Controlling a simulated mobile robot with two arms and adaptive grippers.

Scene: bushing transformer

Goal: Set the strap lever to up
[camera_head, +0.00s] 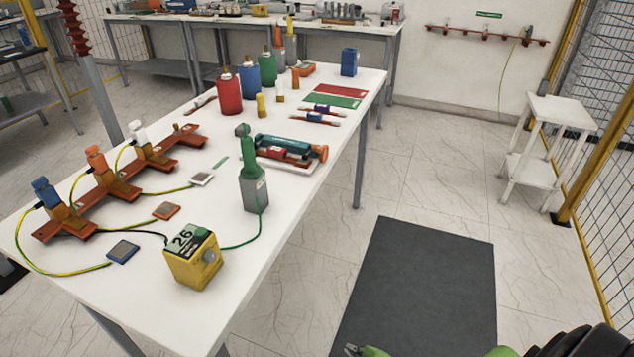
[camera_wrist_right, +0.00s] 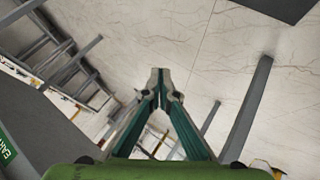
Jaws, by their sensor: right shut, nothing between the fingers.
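I cannot tell for sure which part is the strap lever. In the head view, a brown bar (camera_head: 127,196) on the table's left carries clamps with a blue top (camera_head: 45,190), an orange top (camera_head: 96,156) and a white top (camera_head: 136,130), with yellow-green cables. A teal bar device (camera_head: 285,146) with an orange end lies farther right on the table. My right gripper (camera_head: 352,349) shows at the bottom edge, over the floor and away from the table. In the right wrist view its fingertips (camera_wrist_right: 159,76) meet with nothing between them. My left gripper is out of view.
The white table (camera_head: 235,310) also holds a yellow box (camera_head: 193,258), a grey box with a green handle (camera_head: 254,188), and red, blue and green bottles. A dark mat (camera_head: 420,280) lies on open floor. A white step stool (camera_head: 550,125) stands by the right fence.

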